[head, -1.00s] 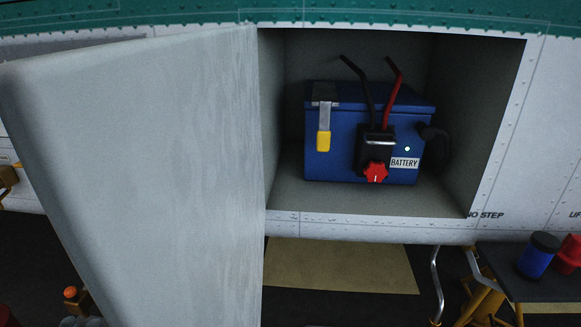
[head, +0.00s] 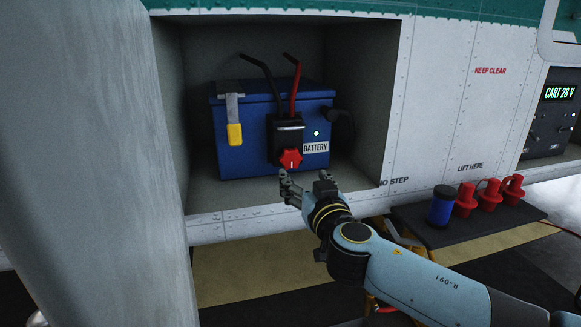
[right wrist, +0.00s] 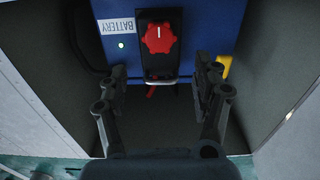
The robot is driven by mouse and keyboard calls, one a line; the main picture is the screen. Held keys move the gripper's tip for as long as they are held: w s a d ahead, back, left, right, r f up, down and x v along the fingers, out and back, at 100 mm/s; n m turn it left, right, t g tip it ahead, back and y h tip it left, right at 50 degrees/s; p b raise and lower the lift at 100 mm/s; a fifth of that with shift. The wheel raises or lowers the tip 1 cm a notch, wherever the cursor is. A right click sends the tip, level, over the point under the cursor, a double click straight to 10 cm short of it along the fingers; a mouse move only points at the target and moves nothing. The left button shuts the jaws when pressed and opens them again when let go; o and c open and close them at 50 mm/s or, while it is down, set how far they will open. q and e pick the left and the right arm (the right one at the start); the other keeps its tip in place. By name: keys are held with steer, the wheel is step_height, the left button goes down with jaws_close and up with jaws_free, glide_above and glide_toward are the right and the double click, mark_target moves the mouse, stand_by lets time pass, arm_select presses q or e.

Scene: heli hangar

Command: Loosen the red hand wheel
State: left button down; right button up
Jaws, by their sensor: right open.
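The red hand wheel (head: 290,159) sits on the black connector block (head: 289,131) on the front of the blue battery (head: 228,155), inside an open bay. It also shows in the right wrist view (right wrist: 158,38), with a white mark on its face. My right gripper (head: 302,178) is open and empty, just below and in front of the wheel. In the right wrist view its two fingers (right wrist: 158,78) stand apart, with the wheel beyond their tips and between them. The wheel is not touched. My left gripper is not in view.
The open bay door (head: 95,160) fills the left side. The bay's walls and lower lip (head: 240,222) frame the battery closely. A yellow-ended latch (head: 234,133) hangs left of the wheel. A dark tray (head: 480,217) at right holds a blue can (head: 441,207) and red plugs (head: 489,195).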

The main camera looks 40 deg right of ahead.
mark_target(292, 158)
steer(key=p+x, duration=0.1)
steer(key=x, duration=0.9)
steer(key=shift+w+d, duration=0.15)
steer(key=shift+w, duration=0.1)
steer(key=shift+r, duration=0.1)
steer(key=shift+c, duration=0.4)
steer(key=c, duration=1)
steer(key=shift+c, duration=0.4)
